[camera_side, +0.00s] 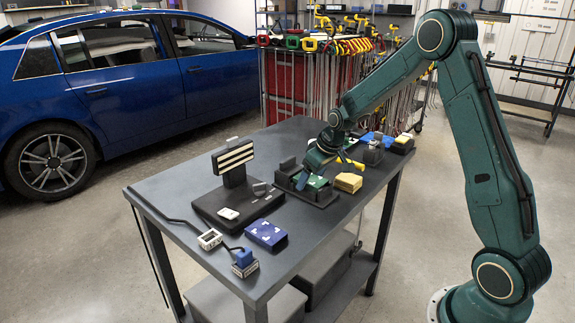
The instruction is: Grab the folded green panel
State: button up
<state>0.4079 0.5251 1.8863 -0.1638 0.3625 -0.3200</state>
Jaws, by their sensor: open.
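A small green panel (318,182) lies in a dark open tray (322,200) on the grey table. Only part of it shows, and its fold cannot be made out at this size. My gripper (304,180) is open and reaches down over the tray, at the panel's left side. I cannot tell whether its fingers touch the panel. The wrist hides part of the tray and panel.
A yellow block (348,183) sits right of the tray. A dark stand with a striped board (233,157) is at left. A blue box (266,234) and small cabled devices (210,239) lie toward the front. Several items crowd the far right end of the table (300,250).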

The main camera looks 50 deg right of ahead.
aim_at(313, 180)
jog(key=c, duration=1.1)
jog(key=shift+r, duration=0.2)
notch_tip(313, 180, up, 20)
jog(key=shift+f, duration=0.15)
dwell(0.4)
